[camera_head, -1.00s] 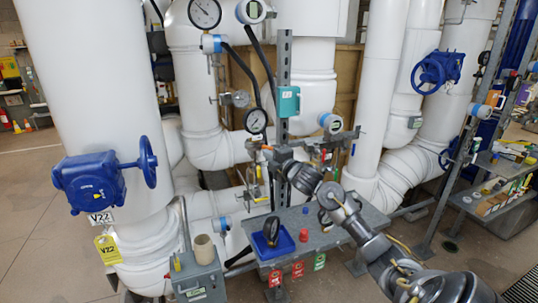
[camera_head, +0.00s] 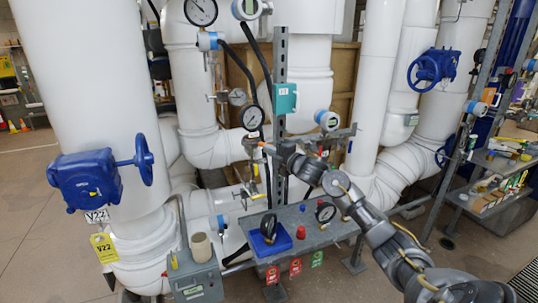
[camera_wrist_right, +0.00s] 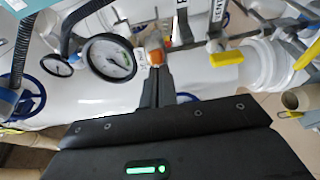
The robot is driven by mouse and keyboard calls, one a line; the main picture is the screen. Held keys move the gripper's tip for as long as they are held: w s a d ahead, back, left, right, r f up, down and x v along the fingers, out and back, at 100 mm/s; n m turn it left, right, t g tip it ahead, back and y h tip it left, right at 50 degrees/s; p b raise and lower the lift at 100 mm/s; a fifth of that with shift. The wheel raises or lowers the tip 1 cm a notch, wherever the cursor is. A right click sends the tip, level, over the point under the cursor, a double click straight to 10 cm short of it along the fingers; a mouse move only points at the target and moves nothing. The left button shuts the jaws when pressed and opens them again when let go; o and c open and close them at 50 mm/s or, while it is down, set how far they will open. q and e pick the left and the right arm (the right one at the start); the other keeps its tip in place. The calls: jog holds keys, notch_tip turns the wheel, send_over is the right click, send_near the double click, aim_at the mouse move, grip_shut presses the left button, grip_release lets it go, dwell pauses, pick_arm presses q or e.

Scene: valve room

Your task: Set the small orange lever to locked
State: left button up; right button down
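The small orange lever (camera_wrist_right: 155,43) shows in the right wrist view, just beyond the fingertips and beside a round white gauge. In the head view it is too small and too close to my gripper to make out clearly. My right gripper (camera_wrist_right: 156,72) points at the lever with its two dark fingers together. I cannot tell whether the tips touch it. In the head view my right gripper (camera_head: 269,150) is at the thin pipework in front of the steel post. The lever's lock marking is not readable. My left gripper is not in view.
A grey shelf (camera_head: 340,232) below holds a blue tray (camera_head: 270,243), a red knob (camera_head: 301,232) and a loose gauge (camera_head: 326,212). A blue valve (camera_head: 88,180) stands at left.

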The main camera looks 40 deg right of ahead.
jog(key=shift+r, duration=0.25)
jog(key=s+a+b, duration=0.2)
jog(key=s, duration=0.9)
jog(key=shift+s+a+f, duration=0.2)
jog(key=shift+a+f, duration=0.05)
jog(key=shift+a, duration=0.05)
